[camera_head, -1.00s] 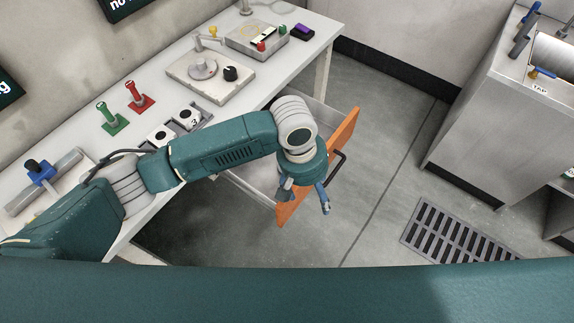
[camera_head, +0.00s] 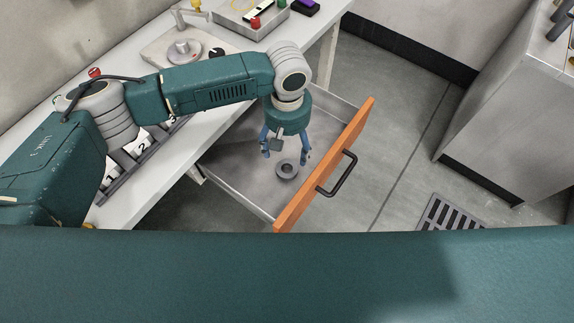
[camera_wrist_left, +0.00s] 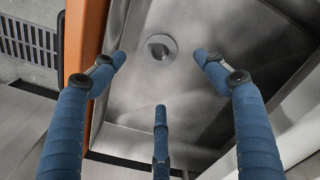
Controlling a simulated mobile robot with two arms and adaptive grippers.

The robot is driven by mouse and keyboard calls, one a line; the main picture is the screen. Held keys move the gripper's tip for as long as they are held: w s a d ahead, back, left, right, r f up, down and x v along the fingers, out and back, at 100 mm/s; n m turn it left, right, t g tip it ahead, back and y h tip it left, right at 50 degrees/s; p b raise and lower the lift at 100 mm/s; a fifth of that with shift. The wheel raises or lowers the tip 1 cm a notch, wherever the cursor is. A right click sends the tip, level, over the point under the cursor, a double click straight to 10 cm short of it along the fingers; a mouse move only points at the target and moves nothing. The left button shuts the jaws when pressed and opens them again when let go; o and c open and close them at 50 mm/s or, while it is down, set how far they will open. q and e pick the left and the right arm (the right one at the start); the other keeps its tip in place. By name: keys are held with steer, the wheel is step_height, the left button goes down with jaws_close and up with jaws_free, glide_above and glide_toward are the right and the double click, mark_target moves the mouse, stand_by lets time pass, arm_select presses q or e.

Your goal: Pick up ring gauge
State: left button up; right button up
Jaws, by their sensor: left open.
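The ring gauge (camera_head: 286,170) is a small grey ring with a central hole. It lies flat on the floor of the open drawer (camera_head: 235,165), near its orange front. It also shows in the left wrist view (camera_wrist_left: 160,47), towards the top middle. My left gripper (camera_head: 286,152) points down over the drawer, its blue fingers spread and empty. In the left wrist view the fingers (camera_wrist_left: 160,85) are wide apart and the ring lies beyond their tips, not touched. My right gripper is not in view.
The orange drawer front (camera_head: 325,165) with its black handle (camera_head: 338,174) stands beside the gripper. The drawer's side walls rise around the ring. The workbench (camera_head: 225,112) carries numbered blocks and a fixture. A floor grate (camera_head: 450,212) and a grey cabinet (camera_head: 505,110) are at right.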

mark_target(287, 171)
arm_select(q)
step_height(287, 171, down, 11)
steer(key=shift+s+f, duration=0.1)
stand_by(0.5)
steer(key=shift+c, duration=0.2)
steer(key=c, duration=1.3)
